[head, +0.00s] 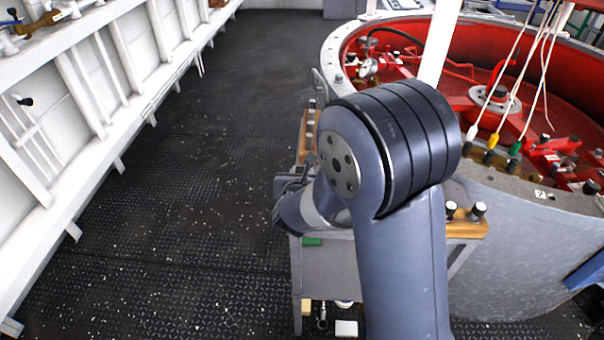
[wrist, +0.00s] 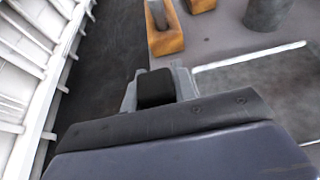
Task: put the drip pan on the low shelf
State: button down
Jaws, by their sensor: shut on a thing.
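The drip pan (wrist: 255,88) shows in the wrist view as a shallow grey tray with a bright thin rim, just right of my gripper's finger. My gripper (wrist: 156,88) is shut on the pan's edge; the grip itself is mostly hidden by the gripper body. In the head view my own arm hides the pan and most of the gripper. The low shelf (head: 320,328) shows in part at the bottom of a grey stand, with small things on it.
The stand's top (wrist: 215,40) has wooden edge pieces (wrist: 165,38) and a dark cylinder (wrist: 267,12). A large round red-lined tub (head: 545,250) stands at right. A white ribbed wall (head: 50,170) runs along the left. The dark floor (head: 190,200) between is clear.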

jog(key=shift+f, duration=0.15)
jog(key=c, duration=1.1)
grip_release()
